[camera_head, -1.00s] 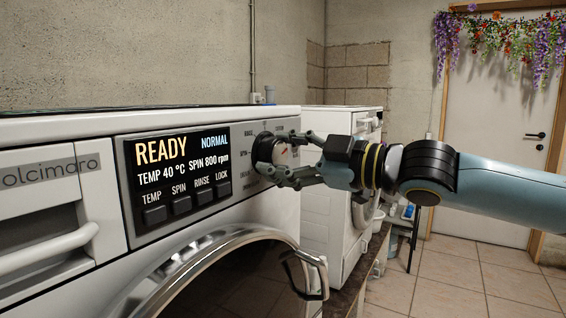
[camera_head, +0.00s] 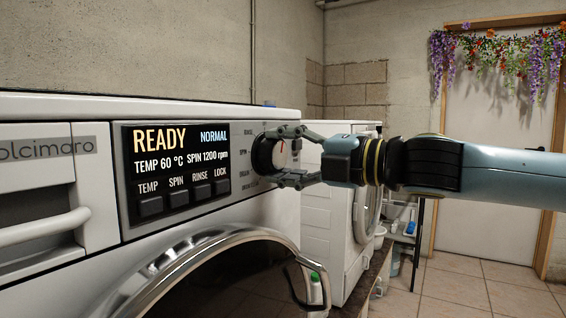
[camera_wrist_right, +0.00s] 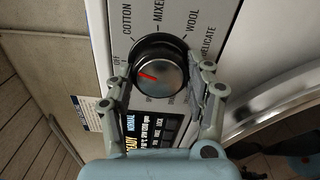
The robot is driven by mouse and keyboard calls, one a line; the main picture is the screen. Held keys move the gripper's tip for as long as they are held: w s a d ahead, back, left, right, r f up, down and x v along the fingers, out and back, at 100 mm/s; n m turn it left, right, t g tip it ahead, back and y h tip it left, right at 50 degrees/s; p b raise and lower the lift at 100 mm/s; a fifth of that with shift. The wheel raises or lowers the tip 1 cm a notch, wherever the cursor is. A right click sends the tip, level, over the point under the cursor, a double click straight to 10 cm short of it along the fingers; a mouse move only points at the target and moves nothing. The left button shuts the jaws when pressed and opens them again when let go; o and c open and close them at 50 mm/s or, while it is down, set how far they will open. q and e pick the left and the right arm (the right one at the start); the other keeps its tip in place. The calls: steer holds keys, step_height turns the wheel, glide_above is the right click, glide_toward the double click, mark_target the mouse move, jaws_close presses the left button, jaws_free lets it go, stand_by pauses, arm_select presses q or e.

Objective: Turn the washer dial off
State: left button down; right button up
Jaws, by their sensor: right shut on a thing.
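The washer dial (camera_head: 264,156) is a round knob with a dark ring at the right end of the washer's (camera_head: 90,107) control panel. In the right wrist view the dial (camera_wrist_right: 160,77) has a silver face and a red mark pointing left, slightly up. Labels such as COTTON, MIXED, WOOL and DELICATE ring it. My right gripper (camera_head: 279,157) is shut on the dial, with one finger above and one below in the head view. The display (camera_head: 181,165) is lit and reads READY, NORMAL, TEMP 60 °C, SPIN 1200 rpm. My left gripper is not in view.
The round door (camera_head: 225,255) with its chrome rim lies below the panel. A second white machine (camera_head: 335,205) stands behind to the right. A door (camera_head: 490,200) with hanging flowers is at the back right. Tiled floor (camera_head: 480,290) is open at the lower right.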

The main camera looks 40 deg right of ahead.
steer(key=shift+n+b, duration=0.45)
steer(key=shift+n, duration=1.15)
steer(key=o, duration=1.2)
